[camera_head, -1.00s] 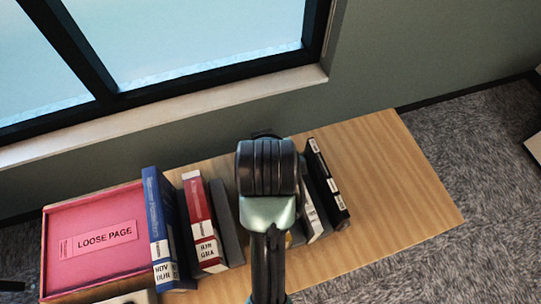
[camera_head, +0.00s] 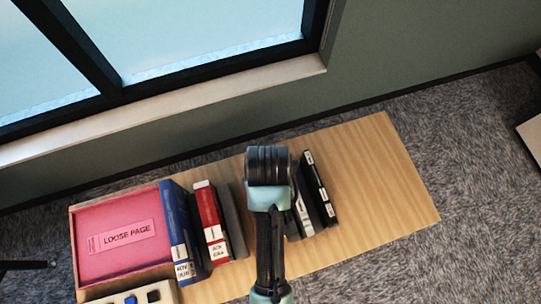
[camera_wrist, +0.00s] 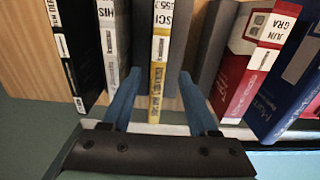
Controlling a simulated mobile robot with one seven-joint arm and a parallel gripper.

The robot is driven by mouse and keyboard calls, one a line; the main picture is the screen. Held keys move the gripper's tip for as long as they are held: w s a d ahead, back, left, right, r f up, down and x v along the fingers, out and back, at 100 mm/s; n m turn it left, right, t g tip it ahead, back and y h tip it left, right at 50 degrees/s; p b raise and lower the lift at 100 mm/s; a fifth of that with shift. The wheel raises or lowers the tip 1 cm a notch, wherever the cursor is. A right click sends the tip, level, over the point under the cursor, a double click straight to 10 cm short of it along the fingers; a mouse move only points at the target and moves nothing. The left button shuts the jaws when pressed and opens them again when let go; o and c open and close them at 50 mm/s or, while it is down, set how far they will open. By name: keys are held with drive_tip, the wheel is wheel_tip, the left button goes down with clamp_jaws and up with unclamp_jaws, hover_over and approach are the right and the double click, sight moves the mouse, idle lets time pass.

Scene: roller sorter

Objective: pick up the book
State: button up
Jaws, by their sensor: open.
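Several books stand in a row on the wooden table; the task does not say which one. In the wrist view, a book with a white and yellow spine marked SCI (camera_wrist: 158,62) is between the two blue fingers of my gripper (camera_wrist: 160,98). The fingers are open, one on each side of it; I cannot tell whether they touch it. To its left are a white-spined book marked HIS (camera_wrist: 109,50) and a black book (camera_wrist: 72,45). To its right are a dark grey book (camera_wrist: 212,48), a red one (camera_wrist: 250,60) and a blue one (camera_wrist: 290,85). In the head view my arm hides the SCI book and my fingertips.
A pink tray marked LOOSE PAGE (camera_head: 125,272) lies left of the books. A pale holder with dark pieces (camera_head: 165,289) is at the table's lower left. The table (camera_head: 375,180) is bare right of the books. A wall and window (camera_head: 215,40) stand behind.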

wheel_tip(320, 180, down, 7)
drive_tip(key=p, duration=0.1)
drive_tip(key=shift+d, duration=0.2)
clamp_jaws()
idle(0.4)
idle(1.2)
